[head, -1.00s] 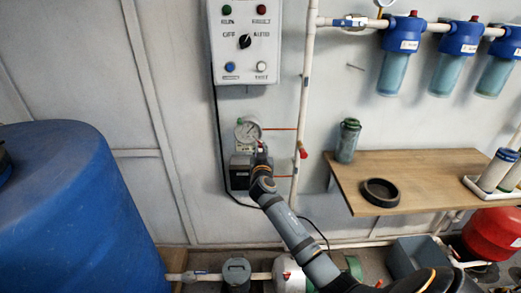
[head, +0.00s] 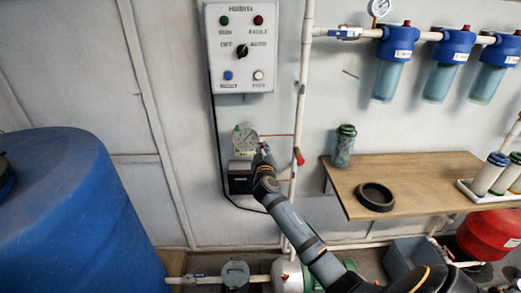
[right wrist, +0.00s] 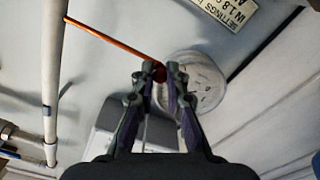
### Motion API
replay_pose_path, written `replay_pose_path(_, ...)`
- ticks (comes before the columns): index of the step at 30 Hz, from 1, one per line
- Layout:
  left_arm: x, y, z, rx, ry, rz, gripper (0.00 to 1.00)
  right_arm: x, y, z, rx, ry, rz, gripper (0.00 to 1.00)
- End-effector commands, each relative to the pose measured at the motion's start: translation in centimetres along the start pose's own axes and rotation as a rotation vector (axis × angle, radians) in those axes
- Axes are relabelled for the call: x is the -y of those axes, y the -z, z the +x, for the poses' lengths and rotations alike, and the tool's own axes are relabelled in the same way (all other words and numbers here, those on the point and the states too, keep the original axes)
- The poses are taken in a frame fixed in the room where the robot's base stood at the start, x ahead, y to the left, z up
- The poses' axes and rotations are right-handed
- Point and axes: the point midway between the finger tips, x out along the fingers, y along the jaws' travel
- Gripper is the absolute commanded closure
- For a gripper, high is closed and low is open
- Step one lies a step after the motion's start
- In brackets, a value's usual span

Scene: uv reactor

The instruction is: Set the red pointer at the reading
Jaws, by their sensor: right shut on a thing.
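A round pale gauge (head: 245,138) is mounted on the wall below the control box. It also shows in the right wrist view (right wrist: 208,88), partly behind my fingers. My right gripper (head: 262,150) is at the gauge's lower right edge. In the right wrist view, its fingertips (right wrist: 160,74) are closed around a small red part (right wrist: 159,74) in front of the gauge rim. I cannot tell if this part is the red pointer itself. The dial marks and any pointer on the face are too small or blurred to read. My left gripper is out of view.
A control box (head: 240,45) hangs above the gauge. A dark box (head: 240,178) sits just below it. A thin red line (right wrist: 105,37) runs to a white vertical pipe (right wrist: 52,80). A wooden shelf (head: 420,170) stands right, a blue tank (head: 80,210) left.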

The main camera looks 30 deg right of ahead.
Motion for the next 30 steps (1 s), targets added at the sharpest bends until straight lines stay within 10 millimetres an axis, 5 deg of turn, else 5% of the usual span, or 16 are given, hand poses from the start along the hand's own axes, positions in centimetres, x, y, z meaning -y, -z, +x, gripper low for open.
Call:
replay_pose_path(18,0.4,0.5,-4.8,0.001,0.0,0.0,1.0,-1.9,3.3,0.0,0.0,0.0,-0.536,1.0)
replay_pose_path(30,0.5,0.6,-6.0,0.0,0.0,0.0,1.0,-1.9,4.2,0.0,-0.002,0.0,-0.704,1.0)
